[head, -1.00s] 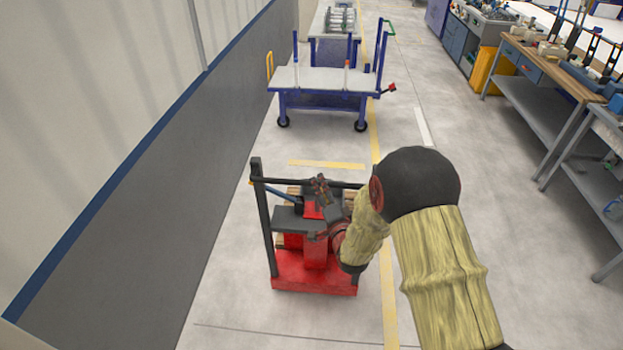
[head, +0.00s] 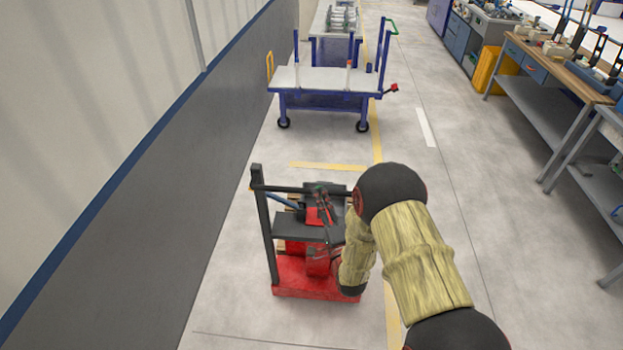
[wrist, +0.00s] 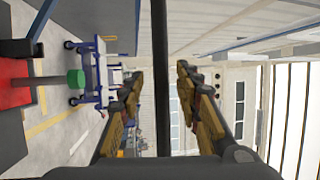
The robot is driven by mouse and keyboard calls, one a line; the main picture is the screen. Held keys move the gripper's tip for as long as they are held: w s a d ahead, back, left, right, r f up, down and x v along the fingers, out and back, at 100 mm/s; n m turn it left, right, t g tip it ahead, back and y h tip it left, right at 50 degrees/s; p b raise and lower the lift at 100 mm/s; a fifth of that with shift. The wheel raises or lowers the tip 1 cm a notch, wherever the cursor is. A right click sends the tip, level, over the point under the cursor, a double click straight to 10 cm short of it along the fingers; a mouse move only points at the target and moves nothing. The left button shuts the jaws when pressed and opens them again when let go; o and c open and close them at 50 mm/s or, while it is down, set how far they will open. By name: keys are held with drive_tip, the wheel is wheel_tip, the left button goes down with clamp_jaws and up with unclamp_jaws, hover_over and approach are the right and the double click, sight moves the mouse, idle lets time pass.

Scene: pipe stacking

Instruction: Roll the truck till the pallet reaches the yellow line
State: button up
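The red truck (head: 318,283) stands in the lower middle of the head view, with a black upright at its left and a black crossbar (head: 285,188). Small edges of the wooden pallet (head: 291,203) show behind the truck; most of it is hidden. The yellow line (head: 325,166) crosses the floor beyond the truck, with a strip of bare floor between. My gripper (wrist: 160,95) is at the truck's crossbar. In the wrist view its fingers stand apart, one on each side of a dark bar (wrist: 160,50), with gaps visible on both sides.
A blue cart with a grey top (head: 325,79) stands beyond the line. A wall (head: 160,200) runs along the left. Workbenches (head: 540,70) line the right. The floor (head: 450,200) between truck and benches is clear.

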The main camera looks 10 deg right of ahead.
drive_tip(key=b+x, duration=0.1)
drive_tip(key=x, duration=0.6)
drive_tip(key=shift+w, duration=0.25)
clamp_jaws()
idle(0.3)
idle(0.8)
